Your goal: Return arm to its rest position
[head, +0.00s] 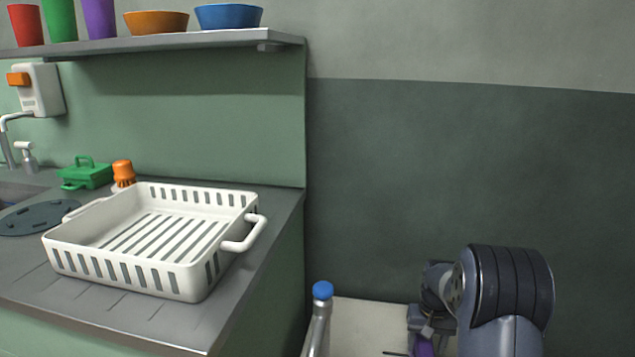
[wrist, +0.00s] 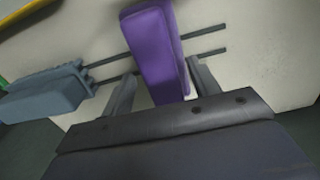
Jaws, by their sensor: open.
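My arm (head: 505,295) is folded at the lower right of the head view, and its end points down there. My gripper (wrist: 158,68) shows in the wrist view with its two dark fingers spread apart. A purple block-like thing (wrist: 155,45) appears between and beyond the fingers; I cannot tell whether it touches them. Purple also shows below the arm in the head view (head: 423,346). Behind it is a pale surface (wrist: 250,60) with two dark slots or bars.
A white slotted dish rack (head: 175,285) stands on the grey counter (head: 250,290) at left. A metal post with a blue knob (head: 322,290) rises beside the pale surface. A shelf (head: 160,42) holds cups and bowls. A blue-grey block (wrist: 45,95) is left in the wrist view.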

